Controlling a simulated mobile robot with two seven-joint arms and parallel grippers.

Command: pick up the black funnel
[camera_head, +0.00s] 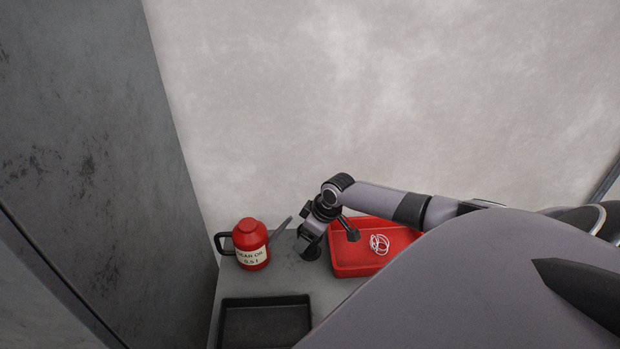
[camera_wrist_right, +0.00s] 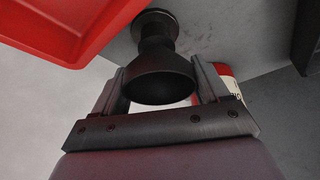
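The black funnel (camera_wrist_right: 160,78) shows in the right wrist view with its wide mouth toward the camera and its narrower part toward the grey surface. My right gripper (camera_wrist_right: 157,66) has one finger on each side of the funnel's wide part. No clear gap shows at either side, but I cannot tell whether the fingers press on it. In the head view my right gripper (camera_head: 311,248) is low over the grey table, between the red jug and the red tray. The funnel cannot be told apart from the dark gripper there. My left gripper is not in view.
A red oil jug (camera_head: 250,244) with a spout stands left of the gripper. A red tray (camera_head: 350,270) with white rings (camera_head: 379,244) lies just right of it. A black tray (camera_head: 226,322) is at the table's front. A grey wall (camera_head: 110,120) rises at left.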

